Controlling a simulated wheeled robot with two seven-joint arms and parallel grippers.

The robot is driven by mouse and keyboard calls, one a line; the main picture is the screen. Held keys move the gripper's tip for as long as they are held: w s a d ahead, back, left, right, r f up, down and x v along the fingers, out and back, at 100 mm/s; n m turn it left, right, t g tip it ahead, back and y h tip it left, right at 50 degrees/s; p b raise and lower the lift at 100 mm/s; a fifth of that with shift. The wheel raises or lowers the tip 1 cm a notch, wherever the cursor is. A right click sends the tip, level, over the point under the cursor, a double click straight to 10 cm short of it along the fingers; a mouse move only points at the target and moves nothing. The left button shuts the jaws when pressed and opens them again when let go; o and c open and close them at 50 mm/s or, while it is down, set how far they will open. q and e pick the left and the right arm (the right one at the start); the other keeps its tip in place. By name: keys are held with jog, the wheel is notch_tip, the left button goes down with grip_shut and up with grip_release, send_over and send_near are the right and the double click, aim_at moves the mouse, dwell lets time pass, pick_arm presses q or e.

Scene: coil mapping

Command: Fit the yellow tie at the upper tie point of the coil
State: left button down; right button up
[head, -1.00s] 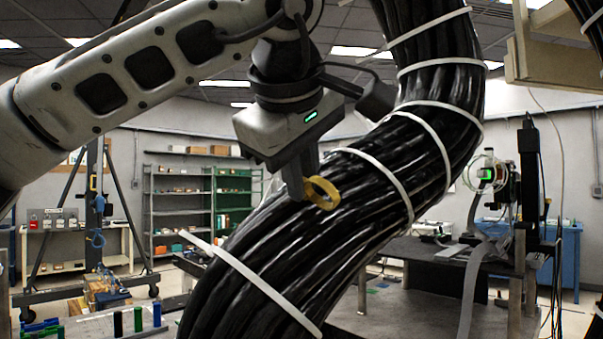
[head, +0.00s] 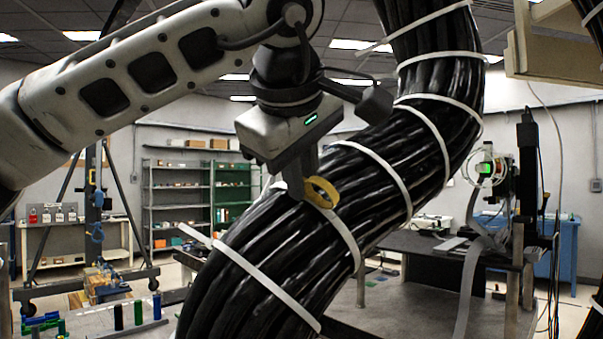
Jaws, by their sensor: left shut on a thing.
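My left gripper (head: 308,187) comes in from the upper left, pointing down, with its jaws shut on the yellow tie (head: 329,189), a small ring. The tie is at the left upper edge of the coil (head: 385,195), a thick bundle of black cables rising from lower left to upper right. The ring overlaps the coil in the picture; whether it touches cannot be told. A white band (head: 343,236) runs across the coil from just below the ring. Other white bands circle the coil above and below it. My right gripper is not in view.
A dark-topped bench (head: 425,268) stands behind the coil on the right, with a device with a green screen (head: 487,168) above it. A pale beam (head: 560,65) juts in at upper right.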

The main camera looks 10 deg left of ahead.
pick_arm(q)
jog(key=c, duration=1.3)
grip_release()
jog(key=shift+c, duration=0.2)
